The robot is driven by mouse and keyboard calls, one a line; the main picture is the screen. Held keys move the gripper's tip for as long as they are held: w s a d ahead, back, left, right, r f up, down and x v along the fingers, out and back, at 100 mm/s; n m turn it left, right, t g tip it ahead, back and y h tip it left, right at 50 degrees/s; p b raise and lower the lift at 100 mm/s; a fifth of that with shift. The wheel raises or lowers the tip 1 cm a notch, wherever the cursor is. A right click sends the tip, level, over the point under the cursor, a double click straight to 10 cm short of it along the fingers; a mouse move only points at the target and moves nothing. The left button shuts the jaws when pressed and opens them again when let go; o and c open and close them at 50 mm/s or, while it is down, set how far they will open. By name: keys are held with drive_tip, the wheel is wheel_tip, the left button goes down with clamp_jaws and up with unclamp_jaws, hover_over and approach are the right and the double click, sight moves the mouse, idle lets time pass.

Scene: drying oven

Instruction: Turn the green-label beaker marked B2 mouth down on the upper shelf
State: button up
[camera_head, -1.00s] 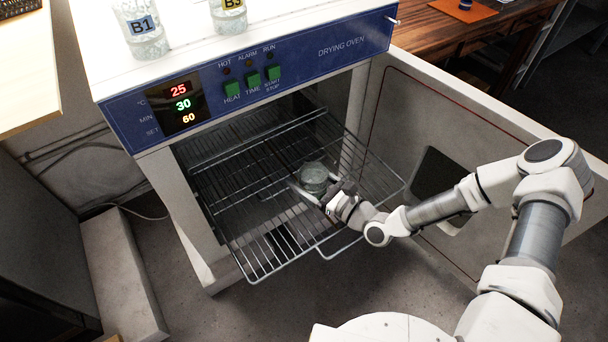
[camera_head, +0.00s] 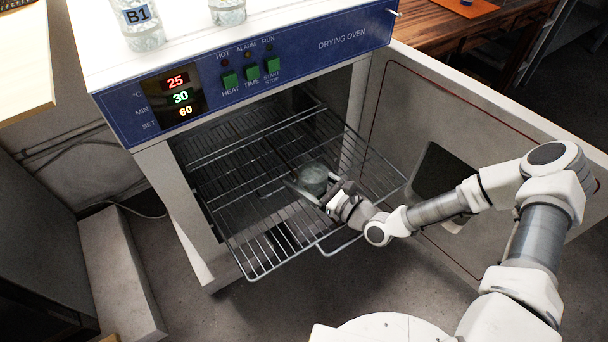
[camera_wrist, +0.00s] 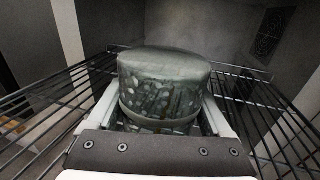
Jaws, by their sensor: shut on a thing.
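A clear glass beaker (camera_head: 314,174) is between the fingers of my gripper (camera_head: 310,191), over the pulled-out wire shelf (camera_head: 262,262). In the wrist view the beaker (camera_wrist: 164,75) has a closed, flat end with a rounded edge facing up, so it looks mouth down. My gripper (camera_wrist: 160,122) is shut on its sides, one finger on each side. No label or marking on it can be read. Its lower end is hidden by my gripper, and I cannot tell whether it touches the wires.
The drying oven's blue panel (camera_head: 300,52) is above the shelf. Its open door (camera_head: 400,110) stands to the right, behind my arm. A beaker labelled B1 (camera_head: 143,28) and another glass (camera_head: 228,11) stand on the oven top. The shelf's left part is clear.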

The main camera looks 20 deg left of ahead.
drive_tip(key=shift+f, duration=0.1)
drive_tip(key=o, duration=1.2)
drive_tip(key=p+v, duration=0.3)
drive_tip(key=v, duration=1.4)
drive_tip(key=shift+s+d+p, duration=0.2)
drive_tip(key=shift+p, duration=0.1)
